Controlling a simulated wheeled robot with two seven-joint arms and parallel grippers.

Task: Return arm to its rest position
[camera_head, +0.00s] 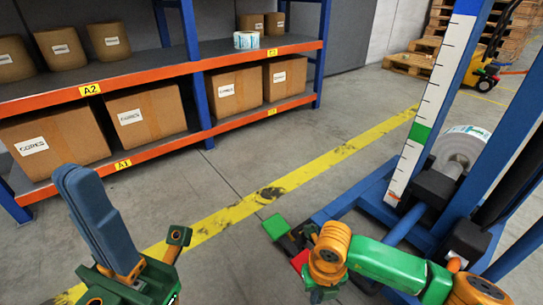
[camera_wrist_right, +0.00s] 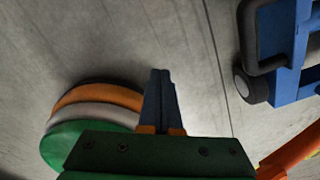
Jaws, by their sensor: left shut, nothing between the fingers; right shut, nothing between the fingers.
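My left gripper (camera_head: 72,172) is at the lower left of the head view. Its blue fingers are together, pointing up over the floor, with nothing between them. My right arm reaches in at the lower right of the head view, bent in front of the blue label rewinder frame (camera_head: 400,232); its fingers cannot be made out there. In the right wrist view my right gripper (camera_wrist_right: 160,75) shows its blue fingers pressed together and empty, over bare grey floor. A blue wheeled frame (camera_wrist_right: 280,50) stands to the right of those fingers, apart from them.
An orange and blue shelf rack (camera_head: 200,65) with cardboard boxes (camera_head: 145,114) stands at the back left. A label roll (camera_head: 246,40) is on its upper shelf, and another roll (camera_head: 462,143) is on the frame. A yellow line (camera_head: 330,160) crosses clear floor. Wooden pallets (camera_head: 410,63) are far right.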

